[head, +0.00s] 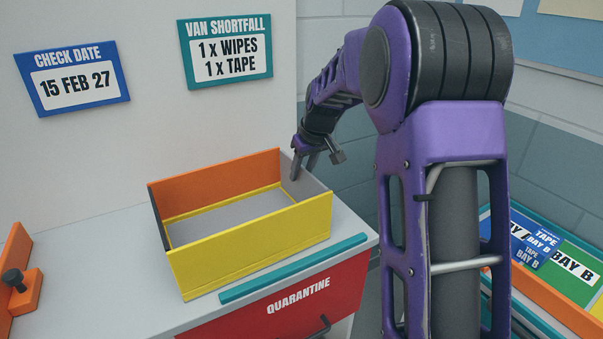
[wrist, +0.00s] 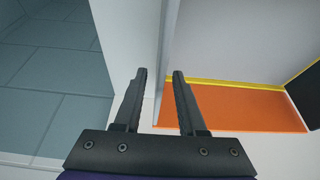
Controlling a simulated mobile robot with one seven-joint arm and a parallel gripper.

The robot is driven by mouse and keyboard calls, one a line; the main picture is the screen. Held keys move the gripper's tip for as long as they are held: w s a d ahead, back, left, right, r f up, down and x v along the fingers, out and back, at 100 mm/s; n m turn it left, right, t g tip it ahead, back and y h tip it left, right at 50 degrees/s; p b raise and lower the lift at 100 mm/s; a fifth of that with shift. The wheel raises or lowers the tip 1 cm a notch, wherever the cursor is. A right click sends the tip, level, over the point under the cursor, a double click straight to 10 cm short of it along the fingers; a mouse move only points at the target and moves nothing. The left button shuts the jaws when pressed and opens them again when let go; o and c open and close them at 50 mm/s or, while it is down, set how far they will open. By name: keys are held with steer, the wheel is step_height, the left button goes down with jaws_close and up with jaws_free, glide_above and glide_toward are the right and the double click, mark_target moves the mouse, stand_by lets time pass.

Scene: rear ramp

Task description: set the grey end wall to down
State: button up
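The box (head: 250,245) has a yellow front wall and an orange back wall (head: 215,185), which also shows in the wrist view (wrist: 245,108). Its grey end wall (head: 313,188) stands upright at the right end, partly hidden by my gripper. My gripper (head: 301,170) is at the top of this wall near the back right corner. In the wrist view my gripper (wrist: 159,74) has its two fingers apart, with a pale upright edge between them. I cannot tell whether either finger touches the wall.
The box stands on a white top above a red drawer front marked QUARANTINE (head: 298,296). A teal bar (head: 293,268) lies along the front edge. An orange bracket with a dark knob (head: 18,280) is at far left. A tray with BAY B boxes (head: 540,245) is at right.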

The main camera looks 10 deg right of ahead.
steer(key=shift+w+f, duration=0.15)
steer(key=shift+f, duration=0.2)
jaws_close()
stand_by(1.2)
